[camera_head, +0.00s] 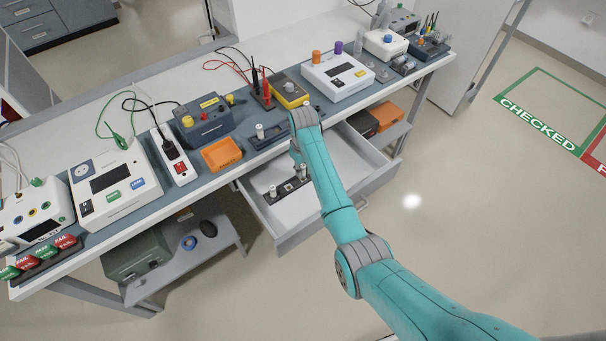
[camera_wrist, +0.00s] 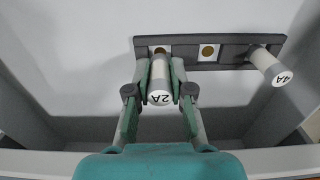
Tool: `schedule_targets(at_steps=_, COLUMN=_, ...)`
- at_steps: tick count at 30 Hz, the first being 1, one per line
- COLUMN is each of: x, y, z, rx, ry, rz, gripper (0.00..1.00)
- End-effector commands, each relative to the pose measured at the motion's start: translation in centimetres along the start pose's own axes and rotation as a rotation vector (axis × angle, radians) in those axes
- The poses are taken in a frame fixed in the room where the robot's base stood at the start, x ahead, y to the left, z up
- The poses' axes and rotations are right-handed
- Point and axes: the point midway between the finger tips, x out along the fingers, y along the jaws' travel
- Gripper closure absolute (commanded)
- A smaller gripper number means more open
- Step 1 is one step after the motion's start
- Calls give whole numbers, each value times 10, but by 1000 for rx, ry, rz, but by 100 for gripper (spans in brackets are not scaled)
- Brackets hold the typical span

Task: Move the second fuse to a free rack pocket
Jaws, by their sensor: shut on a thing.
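In the wrist view my gripper (camera_wrist: 160,70) is shut on a white and grey fuse (camera_wrist: 159,84) marked 2A. The fuse is over the left pocket of a dark rack (camera_wrist: 227,58); part of a gold contact shows past its far end, and I cannot tell whether it is seated. The middle pocket (camera_wrist: 208,52) is empty. A fuse (camera_wrist: 270,66) marked 4A stands in the right pocket. In the head view the rack (camera_head: 289,188) lies in the open drawer, with a fuse (camera_head: 272,191) at its left; my arm partly hides the other end.
The white drawer (camera_head: 262,212) has raised walls around the rack. On the bench above are another dark rack (camera_head: 268,138) with a white fuse (camera_head: 260,130), an orange tray (camera_head: 221,154) and a yellow meter (camera_head: 290,90). The drawer floor beside the rack is clear.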

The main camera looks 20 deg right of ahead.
Motion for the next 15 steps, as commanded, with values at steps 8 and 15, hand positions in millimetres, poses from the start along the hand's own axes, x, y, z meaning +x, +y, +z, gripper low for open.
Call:
schedule_targets(at_steps=8, x=-10, y=0, z=0, rx=0, ry=0, rz=0, gripper=100)
schedule_targets(at_steps=15, x=-18, y=0, z=0, rx=0, ry=1, rz=0, gripper=100)
